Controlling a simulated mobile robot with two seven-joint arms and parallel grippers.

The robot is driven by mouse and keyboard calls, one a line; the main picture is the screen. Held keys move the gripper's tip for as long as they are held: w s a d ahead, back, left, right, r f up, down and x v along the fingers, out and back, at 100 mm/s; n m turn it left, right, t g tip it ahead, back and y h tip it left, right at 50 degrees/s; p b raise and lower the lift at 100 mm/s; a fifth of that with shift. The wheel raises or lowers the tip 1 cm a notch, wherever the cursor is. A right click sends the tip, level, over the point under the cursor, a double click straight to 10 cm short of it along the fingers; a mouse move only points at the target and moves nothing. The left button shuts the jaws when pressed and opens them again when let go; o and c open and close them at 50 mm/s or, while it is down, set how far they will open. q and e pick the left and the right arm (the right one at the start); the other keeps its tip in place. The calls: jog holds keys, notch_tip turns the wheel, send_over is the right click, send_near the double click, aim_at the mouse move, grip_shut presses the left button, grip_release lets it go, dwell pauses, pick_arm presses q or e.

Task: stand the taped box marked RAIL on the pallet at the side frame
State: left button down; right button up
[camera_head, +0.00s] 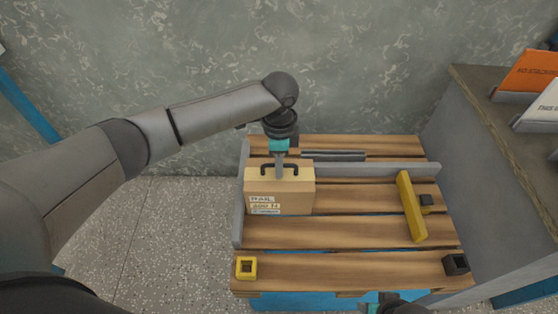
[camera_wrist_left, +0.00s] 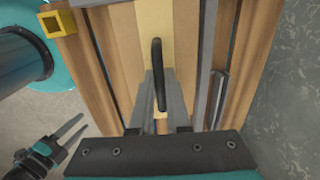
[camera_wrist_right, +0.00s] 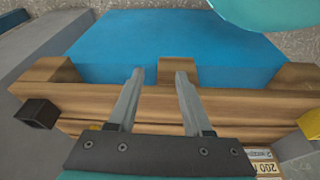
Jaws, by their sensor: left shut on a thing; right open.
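The tan box marked RAIL (camera_head: 265,190) is upright at the left of the wooden pallet (camera_head: 350,232), near the grey side frame (camera_head: 239,208). Its black handle (camera_wrist_left: 157,72) is on top. My left gripper (camera_head: 280,168) comes down from above and is shut on that handle. I cannot tell whether the box's bottom touches the boards. The box's far side is hidden. My right gripper (camera_wrist_right: 157,75) is open and empty at the pallet's front edge; in the head view only part of it shows at the bottom.
A grey rail (camera_head: 375,170) runs along the pallet's back. A yellow bar (camera_head: 410,206) lies at the right, a yellow square socket (camera_head: 246,267) at the front left, a black socket (camera_head: 456,264) at the front right. A bench (camera_head: 490,130) stands right. The pallet's middle is clear.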

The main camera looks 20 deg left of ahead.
pick_arm(q)
jog(key=shift+w+f, duration=0.1)
jog(key=shift+f, duration=0.1)
pick_arm(e)
jog(key=shift+w+r, duration=0.15)
jog(key=shift+r, duration=0.25)
pick_arm(q)
jog(key=shift+f, duration=0.1)
jog(key=c, duration=0.9)
grip_release()
jog(key=shift+f, duration=0.15)
pick_arm(e)
jog(key=shift+f, duration=0.1)
pick_arm(q)
jog(key=shift+r, duration=0.4)
notch_tip(320, 180, up, 9)
jog(key=p, duration=0.4)
jog(key=shift+r, duration=0.1)
jog(key=shift+r+p, duration=0.6)
jog(key=shift+r, duration=0.55)
pick_arm(e)
jog(key=s+d+f, duration=0.2)
jog(key=s+f, duration=0.3)
jog(key=f, duration=0.4)
jog(key=shift+s+d+f+g, duration=0.25)
jog(key=shift+d+f+g, duration=0.05)
jog(key=shift+d+g, duration=0.1)
